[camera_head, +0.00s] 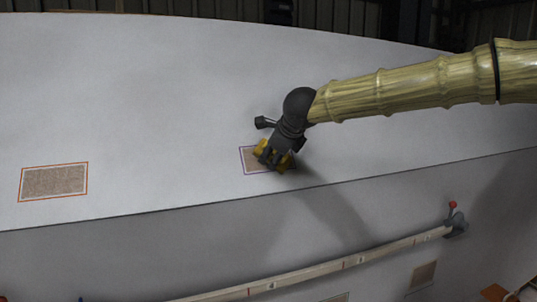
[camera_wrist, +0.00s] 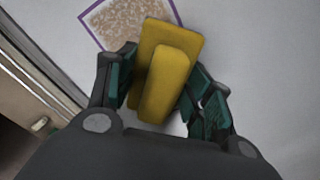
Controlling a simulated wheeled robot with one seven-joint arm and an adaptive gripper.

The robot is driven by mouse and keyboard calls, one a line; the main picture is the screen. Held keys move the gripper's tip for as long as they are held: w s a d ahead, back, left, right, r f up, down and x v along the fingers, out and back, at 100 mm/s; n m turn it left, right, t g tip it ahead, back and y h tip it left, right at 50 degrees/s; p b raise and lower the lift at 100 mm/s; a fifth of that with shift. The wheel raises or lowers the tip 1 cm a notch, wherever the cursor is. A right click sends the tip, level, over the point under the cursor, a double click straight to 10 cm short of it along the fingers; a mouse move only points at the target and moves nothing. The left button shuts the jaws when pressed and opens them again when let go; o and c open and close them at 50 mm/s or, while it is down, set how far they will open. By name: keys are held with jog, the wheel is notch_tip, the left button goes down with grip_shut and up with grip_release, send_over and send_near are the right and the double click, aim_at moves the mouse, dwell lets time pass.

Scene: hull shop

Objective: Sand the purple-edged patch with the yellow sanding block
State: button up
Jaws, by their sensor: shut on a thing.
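The purple-edged patch (camera_head: 249,162) is a brownish, speckled rectangle on the white hull. Its far part also shows in the wrist view (camera_wrist: 126,17). My gripper (camera_head: 274,157) is shut on the yellow sanding block (camera_head: 286,167) over the right part of the patch. In the wrist view the yellow block (camera_wrist: 172,65) sits between the two fingers of my gripper (camera_wrist: 160,92) and overlaps one corner of the patch. The block and gripper hide part of the patch. I cannot tell whether the block touches the surface.
An orange-edged patch (camera_head: 54,181) lies on the hull (camera_head: 140,90) at the left. Below the hull's lower edge runs a pale marked rail (camera_head: 310,272), with a red-knobbed clamp (camera_head: 455,221) at its right end. The hull around the patch is clear.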

aim_at(291, 155)
jog(key=shift+w+d, duration=0.3)
jog(key=shift+d, duration=0.7)
jog(key=shift+w+d, duration=0.35)
jog(key=shift+d, duration=0.6)
jog(key=shift+w+d, duration=0.3)
jog(key=shift+d, duration=0.7)
jog(key=shift+a, duration=0.15)
jog(key=shift+s+a, duration=0.45)
jog(key=shift+a, duration=0.95)
jog(key=shift+s+a, duration=0.5)
jog(key=shift+a, duration=0.9)
jog(key=shift+s+a, duration=0.45)
jog(key=shift+a, duration=0.95)
jog(key=shift+a, duration=0.1)
jog(key=shift+s+a+b, duration=0.15)
jog(key=shift+s+a, duration=0.1)
jog(key=shift+a, duration=0.4)
jog(key=shift+s+a+b, duration=0.15)
jog(key=shift+s+a, duration=0.05)
jog(key=shift+a, duration=0.4)
